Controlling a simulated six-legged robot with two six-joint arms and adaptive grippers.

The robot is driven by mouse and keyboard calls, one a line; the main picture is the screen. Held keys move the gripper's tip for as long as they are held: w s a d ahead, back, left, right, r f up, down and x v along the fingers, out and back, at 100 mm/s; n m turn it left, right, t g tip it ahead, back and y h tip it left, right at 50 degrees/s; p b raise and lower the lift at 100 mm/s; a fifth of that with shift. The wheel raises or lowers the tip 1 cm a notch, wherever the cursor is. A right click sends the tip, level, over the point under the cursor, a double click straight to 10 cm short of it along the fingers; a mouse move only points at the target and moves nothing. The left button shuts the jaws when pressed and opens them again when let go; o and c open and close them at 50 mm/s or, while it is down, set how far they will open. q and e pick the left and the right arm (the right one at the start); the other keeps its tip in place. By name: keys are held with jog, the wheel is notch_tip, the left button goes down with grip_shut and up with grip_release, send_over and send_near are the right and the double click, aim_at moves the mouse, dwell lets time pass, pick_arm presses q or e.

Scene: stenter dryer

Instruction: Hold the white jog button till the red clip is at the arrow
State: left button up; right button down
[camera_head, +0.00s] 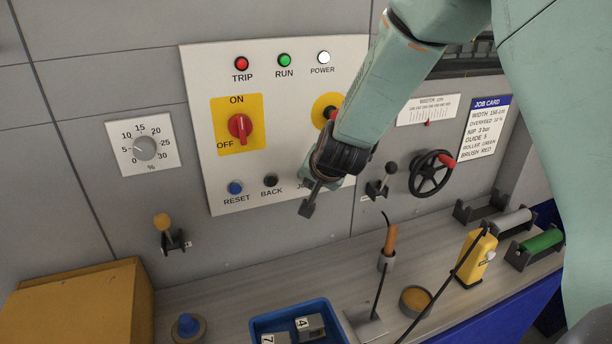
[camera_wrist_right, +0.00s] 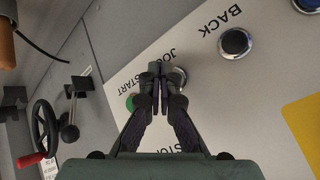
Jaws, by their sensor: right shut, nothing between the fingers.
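My right gripper (camera_head: 308,207) is shut and empty, in front of the lower part of the white control panel (camera_head: 345,55). In the right wrist view its closed fingertips (camera_wrist_right: 160,76) lie over the JOG button (camera_wrist_right: 181,77), of which only a pale rim shows. I cannot tell whether they touch it. In the head view the gripper hides the button and most of its label. I cannot make out a red clip or an arrow in either view. My left gripper is not in view.
The green START button (camera_wrist_right: 131,102) and the black BACK button (camera_wrist_right: 235,43) flank the fingertips. A black lever (camera_head: 381,183) and a handwheel (camera_head: 431,174) stand right of the panel. Below is a bench with a blue bin (camera_head: 262,323) and a yellow device (camera_head: 474,258).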

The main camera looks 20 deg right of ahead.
jog(key=shift+w+a+r, duration=0.1)
jog(key=shift+w+r, duration=0.05)
jog(key=shift+w, duration=0.15)
dwell(0.4)
jog(key=shift+p, duration=0.35)
